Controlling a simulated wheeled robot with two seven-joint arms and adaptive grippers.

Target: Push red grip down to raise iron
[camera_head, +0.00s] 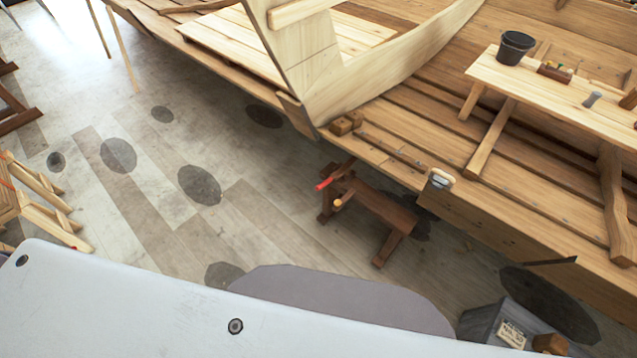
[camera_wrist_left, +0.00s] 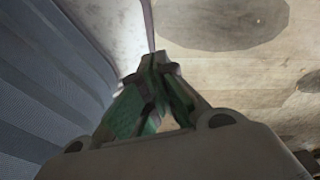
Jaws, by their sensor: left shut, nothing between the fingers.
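The red grip (camera_head: 323,184) is the short red end of a lever on a small dark wooden stand (camera_head: 370,203). The stand is on the floor beside the boat's hull, near the middle of the head view. An orange-brown knob (camera_head: 338,203) shows just below the grip. I cannot make out the iron. My left gripper (camera_wrist_left: 158,62) shows in the left wrist view with its green-padded fingers together and nothing between them. The floor is beyond its tips, and the red grip is not in that view. Neither gripper shows in the head view.
The planked hull (camera_head: 480,215) fills the upper right, with a bench (camera_head: 545,90) carrying a dark bucket (camera_head: 514,47). A wooden trestle (camera_head: 40,200) stands at the left. A grey box (camera_head: 495,325) is at lower right. The floor left of the stand is clear.

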